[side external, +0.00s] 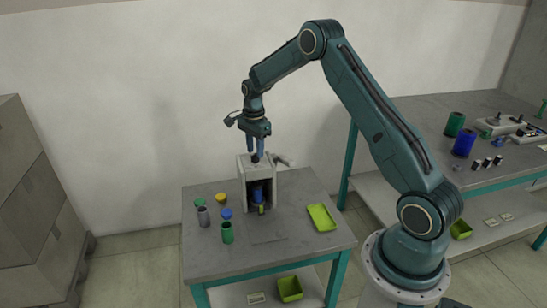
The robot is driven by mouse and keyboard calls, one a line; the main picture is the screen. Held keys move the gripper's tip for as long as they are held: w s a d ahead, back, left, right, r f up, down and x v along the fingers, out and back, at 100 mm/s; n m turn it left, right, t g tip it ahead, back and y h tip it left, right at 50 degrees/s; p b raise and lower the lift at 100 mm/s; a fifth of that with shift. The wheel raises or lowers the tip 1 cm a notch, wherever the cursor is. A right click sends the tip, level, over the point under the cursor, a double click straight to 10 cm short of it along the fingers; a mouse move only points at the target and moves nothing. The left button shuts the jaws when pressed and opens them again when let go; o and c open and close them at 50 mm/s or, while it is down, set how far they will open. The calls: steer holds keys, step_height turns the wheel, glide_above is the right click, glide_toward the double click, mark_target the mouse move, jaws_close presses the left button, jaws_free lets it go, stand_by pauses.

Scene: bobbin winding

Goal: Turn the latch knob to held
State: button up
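The winding fixture (244,178), a grey box-like stand, stands at the back middle of the grey table. A small dark knob (255,158) shows on its top. A pale lever or arm (284,161) sticks out at its upper right. A blue bobbin-like piece (259,191) sits in its open front. My gripper (256,153) points straight down over the top of the fixture, with its fingers at the dark knob. The view is too small to tell whether the fingers are closed on it or which way the knob is turned.
Several green, blue, grey and yellow spools and caps, including a green spool (227,232), stand left of the fixture. A lime tray (322,217) lies to the right. Cardboard boxes (28,190) stand at far left. A second table (480,125) holds more spools and devices.

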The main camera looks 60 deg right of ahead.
steer(key=shift+f, duration=0.9)
jaws_close()
steer(key=shift+n, duration=0.4)
steer(key=n, duration=1.1)
